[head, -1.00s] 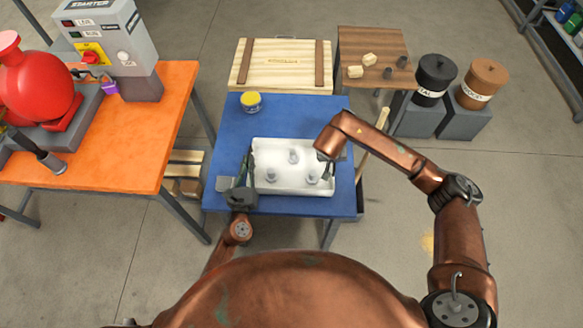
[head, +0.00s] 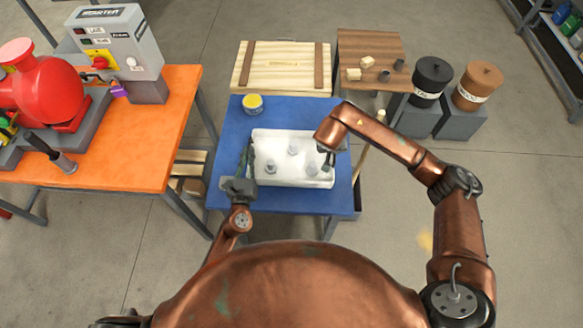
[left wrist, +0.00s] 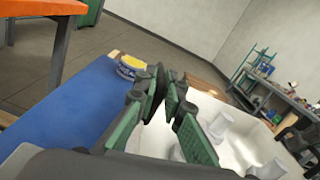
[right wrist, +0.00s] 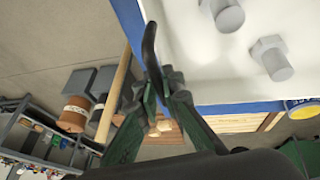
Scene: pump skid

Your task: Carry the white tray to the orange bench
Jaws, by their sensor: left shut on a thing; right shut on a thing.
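The white tray (head: 300,183) is over the blue table (head: 235,130) and holds several grey bolt-like pieces (head: 292,150). My left gripper (head: 248,165) is shut on the tray's left edge; its green fingers also show in the left wrist view (left wrist: 168,95). My right gripper (head: 329,163) is shut on the tray's right edge; its fingers show in the right wrist view (right wrist: 165,85), beside the tray wall. The tray looks about level. I cannot tell how high it is above the table. The orange bench (head: 140,165) stands to the left.
A red pump (head: 45,90) and grey starter box (head: 115,45) occupy the bench's back and left; its front right is bare. A yellow-lidded tub (head: 253,104) stands on the blue table. A floor gap with a wooden pallet (head: 188,170) separates the two. A wooden crate (head: 282,65) is behind.

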